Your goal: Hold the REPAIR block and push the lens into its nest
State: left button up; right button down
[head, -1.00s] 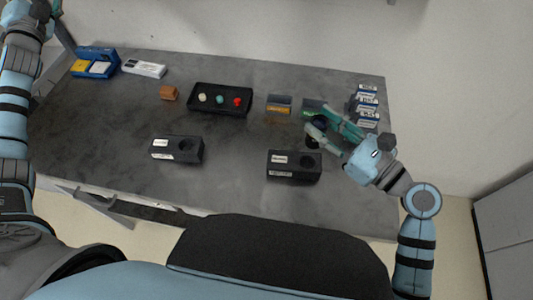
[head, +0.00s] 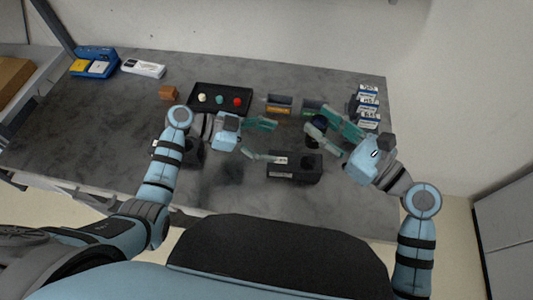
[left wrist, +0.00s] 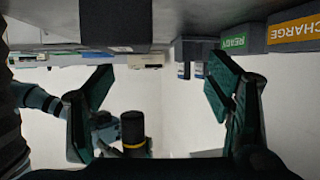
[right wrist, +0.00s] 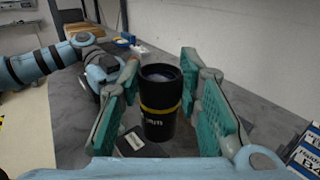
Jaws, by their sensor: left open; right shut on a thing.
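The lens is a black cylinder with a yellow band (right wrist: 160,105), between the fingers of my right gripper (head: 330,128). That gripper is shut on it, holding it behind the right-hand black block (head: 305,168). The lens also shows in the left wrist view (left wrist: 132,130). The block has a white label, too small to read, and a round hole in its top. My left gripper (head: 266,142) is open at the left end of this block, one finger close to its label side. I cannot tell whether it touches. A second black block (head: 190,157) is mostly hidden by my left arm.
A black tray (head: 212,88) with white, teal and red knobs stands at the back. The orange CHARGE bin (left wrist: 296,30) and green READY bin (left wrist: 238,38) stand beside it. Labelled boxes (head: 367,105) are at the right edge. An orange-brown block (head: 168,92) lies left.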

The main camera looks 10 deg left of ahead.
aim_at(293, 163)
pick_arm(q)
jog(key=s, duration=0.1)
jog(key=s+f+g, duration=0.1)
jog(key=s+d+m, duration=0.1)
jog(key=shift+s+f, duration=0.25)
jog(key=shift+f, duration=0.1)
jog(key=shift+g, duration=0.3)
jog(key=x, duration=0.7)
jog(key=c, duration=1.2)
jog(key=shift+c, duration=0.2)
